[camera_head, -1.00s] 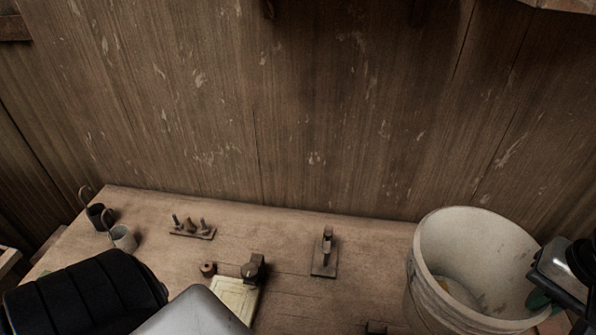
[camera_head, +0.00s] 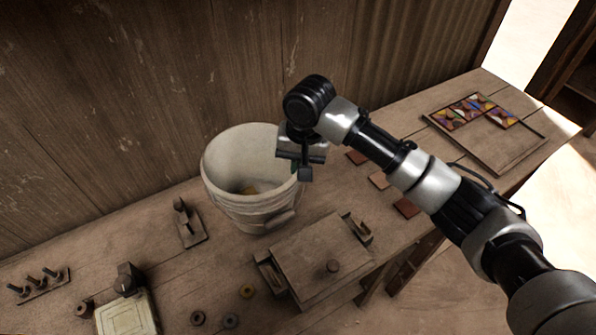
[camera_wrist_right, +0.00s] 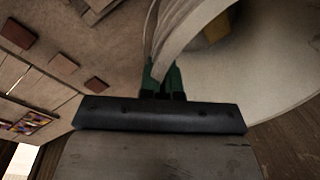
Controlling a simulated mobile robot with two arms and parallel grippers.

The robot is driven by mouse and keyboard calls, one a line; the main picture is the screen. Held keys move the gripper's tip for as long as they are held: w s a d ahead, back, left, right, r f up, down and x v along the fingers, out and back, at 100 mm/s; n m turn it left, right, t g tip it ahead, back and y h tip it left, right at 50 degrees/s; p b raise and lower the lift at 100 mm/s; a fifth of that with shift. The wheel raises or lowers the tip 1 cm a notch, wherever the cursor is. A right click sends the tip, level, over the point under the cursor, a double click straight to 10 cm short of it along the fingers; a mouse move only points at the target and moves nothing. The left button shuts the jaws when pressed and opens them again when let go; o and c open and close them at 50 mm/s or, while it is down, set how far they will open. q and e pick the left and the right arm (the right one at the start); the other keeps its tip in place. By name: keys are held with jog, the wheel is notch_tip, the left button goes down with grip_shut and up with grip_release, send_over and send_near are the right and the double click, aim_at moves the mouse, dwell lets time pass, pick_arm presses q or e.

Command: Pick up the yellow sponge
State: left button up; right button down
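The yellow sponge (camera_head: 249,190) lies low inside the white bucket (camera_head: 258,212), with only a small part showing. My right gripper (camera_head: 299,168) is at the bucket's right rim, pointing down. In the right wrist view its green fingertips (camera_wrist_right: 162,76) are close together, with the bucket's rim (camera_wrist_right: 185,42) reaching down between or right by them. Whether they grip the rim I cannot tell. The sponge is apart from the fingers. My left gripper is out of view.
A wooden press box (camera_head: 320,255) with a knob stands in front of the bucket. A stamp-like tool (camera_head: 186,222) is left of it. Flat tiles (camera_head: 380,180) lie under my right arm. A tray with coloured tiles (camera_head: 490,140) is at the far right.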

jog(key=shift+w+f+p, duration=0.1)
jog(key=shift+f+p, duration=0.55)
jog(key=shift+f, duration=1.35)
jog(key=c, duration=1.3)
grip_release()
jog(key=shift+f, duration=0.15)
